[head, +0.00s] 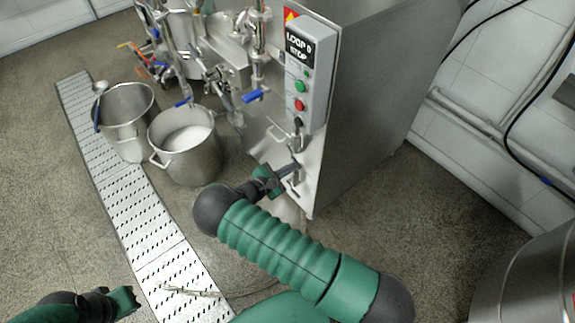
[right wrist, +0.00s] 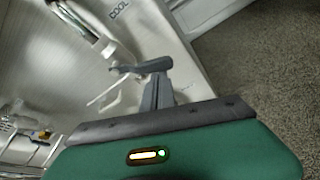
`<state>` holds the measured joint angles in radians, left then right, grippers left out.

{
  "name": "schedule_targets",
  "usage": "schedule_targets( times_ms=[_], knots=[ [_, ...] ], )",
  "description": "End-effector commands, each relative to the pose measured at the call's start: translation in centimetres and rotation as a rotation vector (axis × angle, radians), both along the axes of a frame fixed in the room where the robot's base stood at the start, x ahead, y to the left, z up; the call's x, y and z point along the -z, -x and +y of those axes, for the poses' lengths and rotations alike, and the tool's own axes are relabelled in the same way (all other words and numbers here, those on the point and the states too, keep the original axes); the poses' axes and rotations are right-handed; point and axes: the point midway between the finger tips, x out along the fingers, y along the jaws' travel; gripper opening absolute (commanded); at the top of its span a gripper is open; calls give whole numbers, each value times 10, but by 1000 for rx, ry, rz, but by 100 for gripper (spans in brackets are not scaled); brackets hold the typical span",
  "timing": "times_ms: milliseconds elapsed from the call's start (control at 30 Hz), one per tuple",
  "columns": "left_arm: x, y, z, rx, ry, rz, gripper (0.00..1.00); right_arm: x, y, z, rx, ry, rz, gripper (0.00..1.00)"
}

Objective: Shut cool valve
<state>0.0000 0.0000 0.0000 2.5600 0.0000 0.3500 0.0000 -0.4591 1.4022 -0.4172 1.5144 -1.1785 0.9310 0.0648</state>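The cool valve shows in the right wrist view as a grey lever (right wrist: 145,67) at the end of a silver pipe, beside the printed word COOL. A thin pale rod (right wrist: 106,93) lies left of it. My right gripper (right wrist: 158,93) has its grey fingers right at the lever; whether they touch or hold it I cannot tell. In the head view my right gripper (head: 290,178) is at the lower front of the steel machine (head: 365,95), partly covering the valve. My left gripper (head: 125,301) is low at the left, away from the machine, its finger gap unclear.
A control box (head: 307,75) with green and red buttons is above the right gripper. A blue-handled valve (head: 254,96) is left of it. Two steel pots, one with white contents (head: 188,137), stand left. A perforated floor drain (head: 135,212) runs past them. A steel vessel (head: 530,275) stands lower right.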

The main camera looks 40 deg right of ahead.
Motion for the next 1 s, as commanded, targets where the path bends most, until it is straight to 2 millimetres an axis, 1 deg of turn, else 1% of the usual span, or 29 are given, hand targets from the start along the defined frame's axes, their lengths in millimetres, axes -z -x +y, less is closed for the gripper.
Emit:
schedule_targets(
  times_ms=[33, 367, 600, 1000],
  knots=[
    [-7, 0, 0, 0, 0, 0, 0, -7, 1, 0, 1, 4, 39, 0],
    [-22, 0, 0, 0, 0, 0, 0, -20, 9, -2, 1, 24, 286, 0],
    [-27, 0, 0, 0, 0, 0, 0, -25, 11, -1, 0, 26, 291, 0],
    [-29, 0, 0, 0, 0, 0, 0, -26, 11, -1, 0, 26, 289, 0]
  ],
)
